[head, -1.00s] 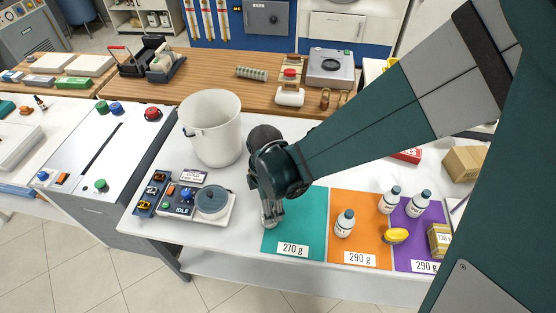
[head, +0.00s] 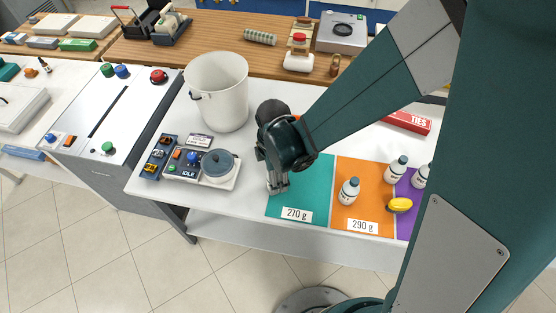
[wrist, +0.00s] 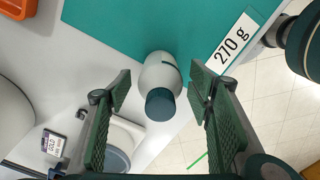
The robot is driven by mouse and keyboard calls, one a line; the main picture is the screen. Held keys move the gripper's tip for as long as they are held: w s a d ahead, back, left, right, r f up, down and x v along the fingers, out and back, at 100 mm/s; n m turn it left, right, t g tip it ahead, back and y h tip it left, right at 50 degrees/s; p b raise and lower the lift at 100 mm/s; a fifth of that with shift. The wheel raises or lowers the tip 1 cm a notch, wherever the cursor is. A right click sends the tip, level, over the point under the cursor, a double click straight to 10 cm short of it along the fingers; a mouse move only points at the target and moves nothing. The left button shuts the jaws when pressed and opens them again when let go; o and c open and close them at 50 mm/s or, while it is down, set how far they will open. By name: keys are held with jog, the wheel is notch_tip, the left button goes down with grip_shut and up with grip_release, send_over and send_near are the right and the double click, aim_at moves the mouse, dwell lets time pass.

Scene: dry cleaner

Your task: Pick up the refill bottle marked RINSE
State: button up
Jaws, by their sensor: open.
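A white bottle with a dark teal cap (wrist: 160,80) stands at the edge of the teal mat (wrist: 100,22) beside the 270 g label, in the wrist view. My gripper (wrist: 160,92) is open, with one finger on each side of this bottle and gaps showing. Its marking is not readable. In the head view my gripper (head: 278,188) is low over the teal mat (head: 313,185) and mostly hides that bottle. A similar bottle (head: 349,191) stands on the orange mat, another (head: 396,168) stands behind it to the right, and a third (head: 420,176) is on the purple mat. Their labels are too small to read.
A white bucket (head: 218,95) stands behind my gripper to the left. A control panel with a round grey-lidded pot (head: 218,164) is left of it. A yellow object (head: 399,205) lies right of the orange mat's bottle. A red TIES box (head: 407,122) lies farther back.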

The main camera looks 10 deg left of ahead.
jog(key=shift+f, duration=0.75)
jog(key=c, duration=1.1)
